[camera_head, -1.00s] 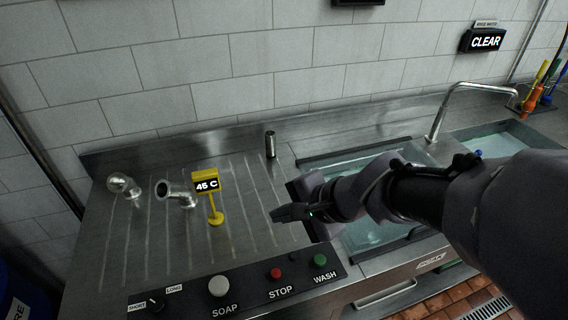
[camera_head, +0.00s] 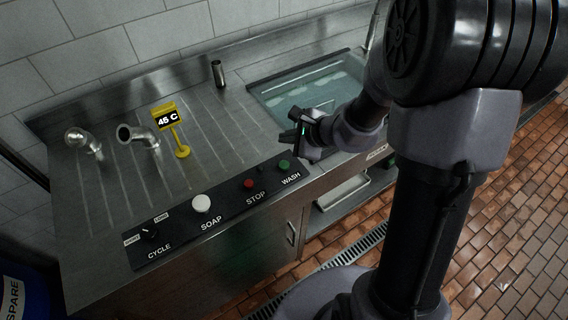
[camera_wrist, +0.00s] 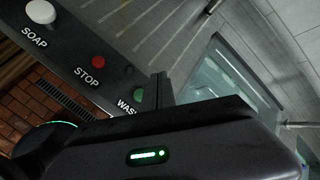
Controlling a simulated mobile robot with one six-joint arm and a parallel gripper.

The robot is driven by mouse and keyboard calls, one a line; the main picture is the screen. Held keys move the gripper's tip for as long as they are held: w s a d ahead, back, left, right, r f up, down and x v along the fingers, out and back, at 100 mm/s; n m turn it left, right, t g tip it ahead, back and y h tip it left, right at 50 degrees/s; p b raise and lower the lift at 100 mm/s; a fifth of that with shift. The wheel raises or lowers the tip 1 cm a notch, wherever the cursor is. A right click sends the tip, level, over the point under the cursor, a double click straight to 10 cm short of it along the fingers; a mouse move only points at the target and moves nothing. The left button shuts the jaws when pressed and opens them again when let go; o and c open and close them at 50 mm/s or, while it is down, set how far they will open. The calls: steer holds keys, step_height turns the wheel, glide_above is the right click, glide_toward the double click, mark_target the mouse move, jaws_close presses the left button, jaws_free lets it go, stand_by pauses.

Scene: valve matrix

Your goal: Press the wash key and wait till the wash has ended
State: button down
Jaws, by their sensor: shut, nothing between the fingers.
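The green wash key (camera_head: 284,165) is the rightmost button on the black control panel (camera_head: 225,203), with the label WASH below it. My gripper (camera_head: 285,138) is shut and empty. Its tips are close to the wash key, above and behind it in the head view. I cannot tell whether they touch it. The sink basin (camera_head: 262,86) beside the panel holds water.
The red stop button (camera_head: 249,184), white soap button (camera_head: 201,203) and cycle knob (camera_head: 149,233) sit left on the same panel. A small metal cylinder (camera_head: 218,73) stands behind.

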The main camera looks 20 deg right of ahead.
steer(key=b, duration=0.6)
glide_above(286, 166)
step_height(286, 166, down, 8)
steer(key=shift+r, duration=0.25)
steer(key=shift+f+b, duration=0.4)
steer(key=shift+b, duration=0.1)
stand_by(0.9)
steer(key=shift+f+b, duration=0.4)
steer(key=shift+b, duration=0.25)
steer(key=shift+f+b, duration=0.5)
steer(key=shift+b, duration=0.1)
stand_by(0.4)
steer(key=shift+r, duration=0.1)
steer(key=shift+r+p, duration=0.65)
steer(key=shift+r, duration=0.2)
